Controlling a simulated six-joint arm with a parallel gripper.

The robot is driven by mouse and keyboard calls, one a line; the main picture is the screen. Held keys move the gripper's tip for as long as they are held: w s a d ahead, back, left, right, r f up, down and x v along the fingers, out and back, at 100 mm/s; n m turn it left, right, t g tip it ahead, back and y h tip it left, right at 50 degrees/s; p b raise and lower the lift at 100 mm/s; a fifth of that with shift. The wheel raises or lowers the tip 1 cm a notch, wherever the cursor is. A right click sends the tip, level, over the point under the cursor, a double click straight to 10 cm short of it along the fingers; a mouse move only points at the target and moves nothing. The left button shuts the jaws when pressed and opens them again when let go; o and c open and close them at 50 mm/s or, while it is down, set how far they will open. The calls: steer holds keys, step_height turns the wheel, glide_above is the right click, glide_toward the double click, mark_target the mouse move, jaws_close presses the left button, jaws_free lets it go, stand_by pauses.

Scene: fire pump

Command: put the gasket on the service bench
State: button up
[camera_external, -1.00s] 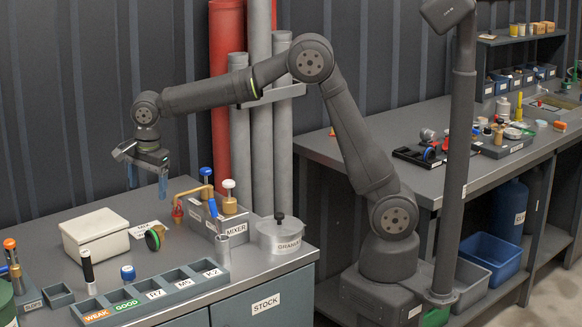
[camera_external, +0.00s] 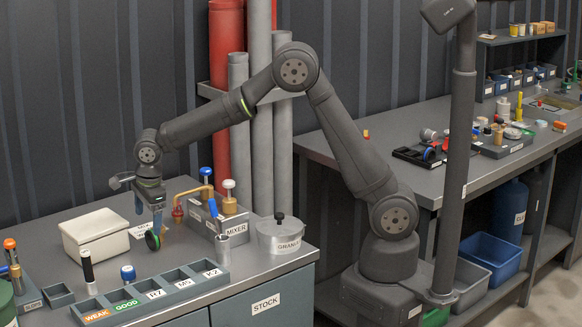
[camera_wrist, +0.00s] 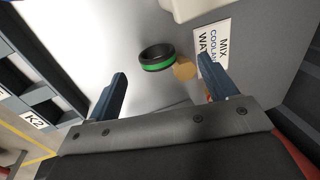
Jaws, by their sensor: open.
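A black ring with a green band (camera_external: 153,240), which looks like the gasket, sits on the left grey bench, right of the white box. In the wrist view the ring (camera_wrist: 157,58) lies ahead of and between my fingers. My gripper (camera_external: 148,216) is open with blue fingers, just above the ring and close to it; the external view does not show clearly whether they touch. Nothing is held in the wrist view. A second grey bench (camera_external: 330,150) stands on the right behind my arm; no label shows which bench is the service bench.
A white box (camera_external: 96,235) stands left of the ring. Labelled trays (camera_external: 150,295), a black-handled tool (camera_external: 88,270), a MIXER block (camera_external: 232,222) and a lidded GRANU pot (camera_external: 282,238) surround it. A dark post (camera_external: 458,150) rises before the right bench.

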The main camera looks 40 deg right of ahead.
mark_target(151, 232)
steer(key=x, duration=0.6)
steer(key=shift+s+d+f, duration=0.3)
steer(key=c, duration=1.1)
steer(key=shift+r, duration=0.1)
